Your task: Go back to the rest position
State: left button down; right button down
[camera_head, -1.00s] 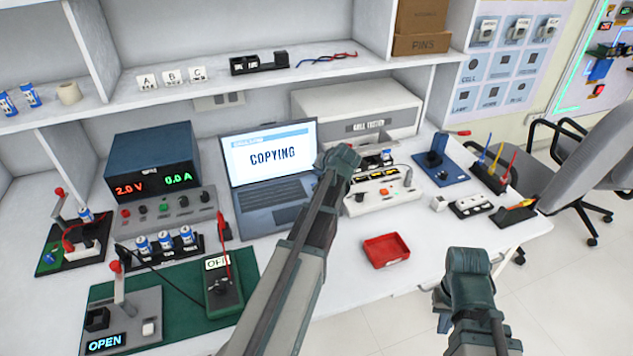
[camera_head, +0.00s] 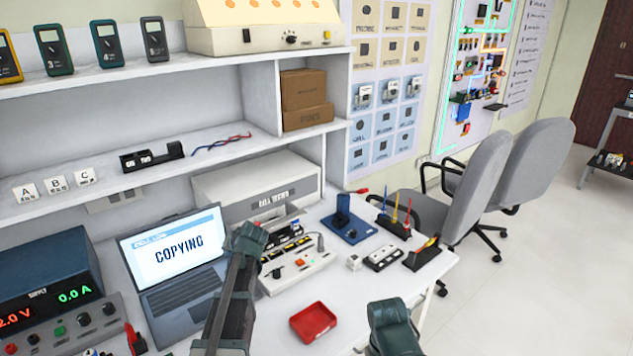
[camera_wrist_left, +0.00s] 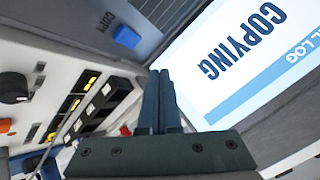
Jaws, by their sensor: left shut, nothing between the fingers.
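My left gripper (camera_head: 250,236) is over the bench between the laptop and the white cell tester. In the left wrist view its two dark fingers (camera_wrist_left: 158,100) are pressed together with nothing between them. The wrist view also shows the laptop screen (camera_wrist_left: 245,60) and a blue key beside the fingers. My right arm's end (camera_head: 390,322) is low in the head view, at the front of the bench. Its fingers do not show clearly, so I cannot tell their state.
The laptop (camera_head: 180,290) reads COPYING. The cell tester (camera_head: 258,190) stands behind my left gripper. A red tray (camera_head: 312,322) lies near the bench's front edge. A blue stand (camera_head: 348,228) and tool holders sit to the right. Grey chairs (camera_head: 470,190) stand beyond; floor at right is clear.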

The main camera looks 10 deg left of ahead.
pick_arm(q)
jog(key=s+d+m+g+h+p, duration=0.2)
jog(key=s+d+m+h+p, duration=0.1)
jog(key=s+d, duration=1)
jog(key=s+d+m+g+h+p, duration=0.2)
jog(key=s+d, duration=1.1)
jog(key=d, duration=1)
jog(key=shift+s+r+m+g+h+p, duration=0.25)
jog(key=shift+r+m+g+h+p, duration=0.15)
jog(key=shift+g+h+p, duration=0.5)
